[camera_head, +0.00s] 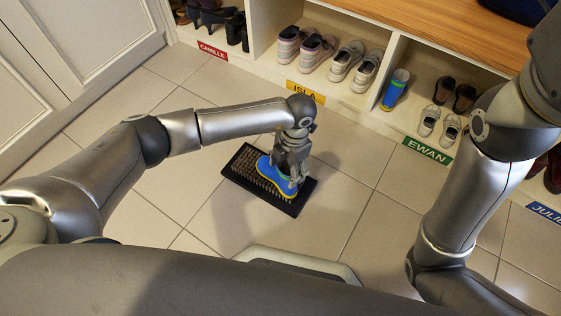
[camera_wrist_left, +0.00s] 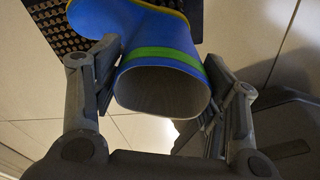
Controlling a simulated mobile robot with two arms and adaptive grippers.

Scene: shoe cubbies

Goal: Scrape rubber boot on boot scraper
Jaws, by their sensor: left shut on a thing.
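A blue rubber boot (camera_head: 272,179) with a yellow sole edge and a green band is over the black boot scraper (camera_head: 239,164) on the tiled floor. My left gripper (camera_head: 291,170) is shut on the boot's shaft from above. In the left wrist view the boot (camera_wrist_left: 160,50) shows its open top between the two fingers of my left gripper (camera_wrist_left: 160,85), and the bristly scraper (camera_wrist_left: 62,38) is behind it. I cannot tell whether the sole touches the bristles. My right arm shows at the right, but its gripper is out of view.
A shoe cubby bench with a wooden top (camera_head: 440,30) runs along the back. A matching blue boot (camera_head: 395,90) stands in the cubby above the green EWAN label (camera_head: 428,150), beside several shoes. Bare floor tiles (camera_head: 340,205) surround the scraper. White cabinet doors (camera_head: 90,40) are at the left.

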